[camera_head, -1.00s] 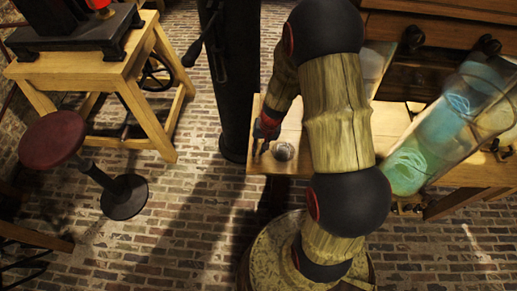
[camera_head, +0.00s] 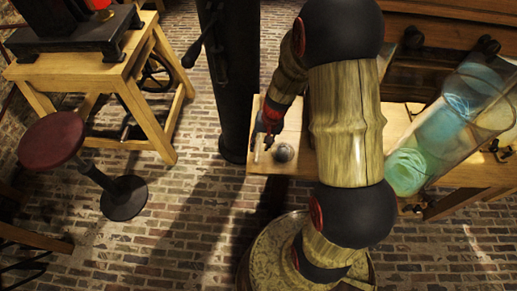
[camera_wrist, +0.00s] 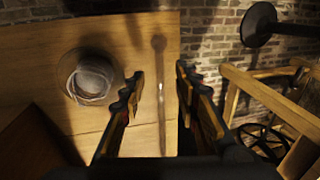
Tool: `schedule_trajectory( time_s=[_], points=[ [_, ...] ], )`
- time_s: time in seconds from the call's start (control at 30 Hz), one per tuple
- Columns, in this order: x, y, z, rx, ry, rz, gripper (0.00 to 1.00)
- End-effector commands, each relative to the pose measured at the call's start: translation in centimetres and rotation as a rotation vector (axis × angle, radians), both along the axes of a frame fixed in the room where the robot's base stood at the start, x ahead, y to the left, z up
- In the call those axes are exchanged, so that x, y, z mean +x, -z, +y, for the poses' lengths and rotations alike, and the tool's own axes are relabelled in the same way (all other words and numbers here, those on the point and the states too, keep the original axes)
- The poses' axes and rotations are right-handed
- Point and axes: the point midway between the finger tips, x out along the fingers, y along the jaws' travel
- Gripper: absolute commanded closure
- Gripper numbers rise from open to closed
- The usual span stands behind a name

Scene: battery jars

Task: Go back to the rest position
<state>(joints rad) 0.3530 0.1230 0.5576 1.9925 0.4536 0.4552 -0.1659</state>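My gripper (camera_wrist: 158,105) is open in the wrist view, its two fingers apart with nothing between them. It is above the wooden table top (camera_wrist: 35,60). In the head view my gripper (camera_head: 264,146) is small and partly hidden behind my arm, over the left end of the table top (camera_head: 262,167). A round greyish jar or lidded pot (camera_wrist: 92,78) stands on the table to the left of the fingers, and it also shows in the head view (camera_head: 283,153), just right of the gripper. A thin light rod-like thing (camera_wrist: 161,108) shows beyond the fingers on the table.
A large glass jar with blue and green coils (camera_head: 440,130) is at the right beside my arm. A black column (camera_head: 232,85) stands left of the table. A red stool (camera_head: 53,141) and a wooden stand (camera_head: 128,62) are farther left. Brick floor lies open between.

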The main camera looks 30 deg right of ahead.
Motion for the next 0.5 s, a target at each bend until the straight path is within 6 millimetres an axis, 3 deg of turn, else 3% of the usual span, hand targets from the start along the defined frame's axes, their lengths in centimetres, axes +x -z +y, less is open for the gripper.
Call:
schedule_trajectory(
  time_s=[0.2,0.5],
  points=[
    [-0.4,-4.5,-0.8,-0.002,0.001,-0.003,0.68],
    [-0.9,-7.3,-1.2,-0.001,-0.001,0.000,0.68]
  ],
)
